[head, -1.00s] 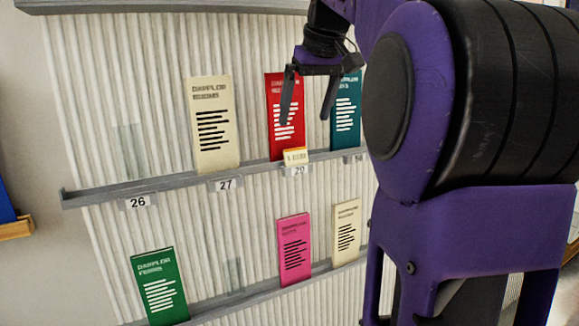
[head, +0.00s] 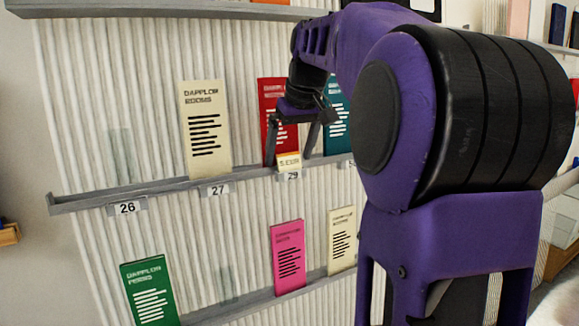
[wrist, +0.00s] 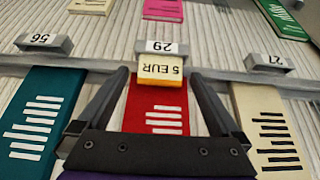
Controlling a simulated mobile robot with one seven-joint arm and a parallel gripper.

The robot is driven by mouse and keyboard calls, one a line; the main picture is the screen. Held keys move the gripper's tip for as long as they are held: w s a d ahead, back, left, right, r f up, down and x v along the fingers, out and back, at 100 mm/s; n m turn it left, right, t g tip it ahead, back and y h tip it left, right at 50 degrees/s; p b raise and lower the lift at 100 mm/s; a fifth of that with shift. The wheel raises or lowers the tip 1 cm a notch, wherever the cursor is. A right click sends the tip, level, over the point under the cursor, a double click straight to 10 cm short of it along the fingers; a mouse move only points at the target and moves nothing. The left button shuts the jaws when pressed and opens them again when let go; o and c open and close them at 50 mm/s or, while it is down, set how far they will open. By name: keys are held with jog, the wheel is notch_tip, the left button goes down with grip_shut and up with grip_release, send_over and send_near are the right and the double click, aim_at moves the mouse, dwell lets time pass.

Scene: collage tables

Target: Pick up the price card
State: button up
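The price card (head: 289,162) is a small cream card with an orange edge, at the front of the upper ledge above the number 29 tag. In the wrist view the card (wrist: 161,67) reads "5 EUR" upside down. My gripper (head: 287,159) is open, pointing down, with one finger to each side of the card. In the wrist view the gripper fingers (wrist: 159,76) reach to about the card's height, with gaps between them and it. A red leaflet (wrist: 157,108) stands behind the card, partly hidden by my gripper.
The grey upper ledge (head: 165,188) carries number tags. A cream leaflet (head: 206,130) stands left of my gripper and a teal one (head: 337,125) right. Green (head: 150,290), pink (head: 288,257) and cream (head: 342,240) leaflets stand on the lower ledge.

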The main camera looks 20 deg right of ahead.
aim_at(290, 164)
jog(key=c, duration=1.4)
notch_tip(290, 164, up, 9)
jog(key=shift+r+p, duration=0.2)
jog(key=shift+p, duration=0.95)
